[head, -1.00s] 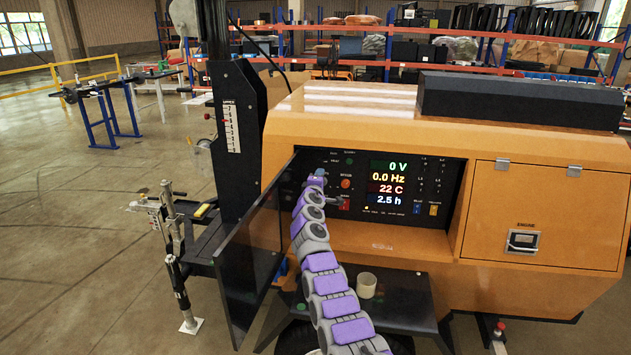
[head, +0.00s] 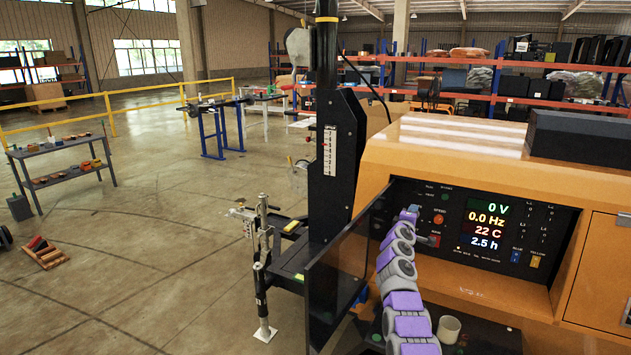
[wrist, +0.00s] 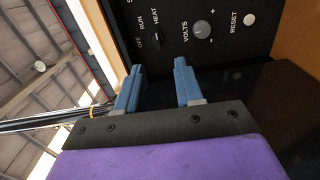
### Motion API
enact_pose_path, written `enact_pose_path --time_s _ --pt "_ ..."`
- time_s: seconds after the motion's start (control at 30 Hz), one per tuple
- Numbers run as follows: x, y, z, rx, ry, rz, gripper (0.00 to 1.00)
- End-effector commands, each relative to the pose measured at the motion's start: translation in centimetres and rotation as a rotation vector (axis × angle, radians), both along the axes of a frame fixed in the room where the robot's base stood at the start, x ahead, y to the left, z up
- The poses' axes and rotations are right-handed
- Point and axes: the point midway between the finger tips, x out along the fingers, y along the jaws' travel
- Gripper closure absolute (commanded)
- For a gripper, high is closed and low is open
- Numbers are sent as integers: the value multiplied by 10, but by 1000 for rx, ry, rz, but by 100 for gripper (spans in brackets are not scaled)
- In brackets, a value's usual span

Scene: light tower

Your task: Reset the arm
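My purple and grey arm (head: 402,290) reaches up from the bottom of the head view, past the open dark door, to the control panel (head: 545,235) of the orange light tower unit (head: 480,165). My gripper (head: 409,213) is small in that view, in front of the panel's left part. In the wrist view my gripper (wrist: 158,82) shows two blue fingers apart with nothing between them. Beyond them are a grey VOLTS knob (wrist: 202,29), a RESET button (wrist: 249,19) and OFF/RUN/HEAT labels. Whether a fingertip touches the panel cannot be told. The display (head: 484,226) reads 0 V, 0.0 Hz, 22 C, 2.5 h.
The dark door (head: 335,275) stands open left of my arm. The black mast (head: 335,150) and a stabilizer jack (head: 261,290) stand left. Open floor (head: 150,250) lies further left, with a grey workbench (head: 62,162).

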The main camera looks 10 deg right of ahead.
Motion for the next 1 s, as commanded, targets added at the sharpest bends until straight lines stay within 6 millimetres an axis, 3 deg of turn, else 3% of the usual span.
enact_pose_path --time_s 0.27,0.47,0.77,1.0 --pt "-4 20 31 114 74 -30 64" --pt "-28 28 48 222 136 -83 64" --pt "-91 45 69 396 223 -188 64" --pt "-162 64 80 544 291 -285 64"
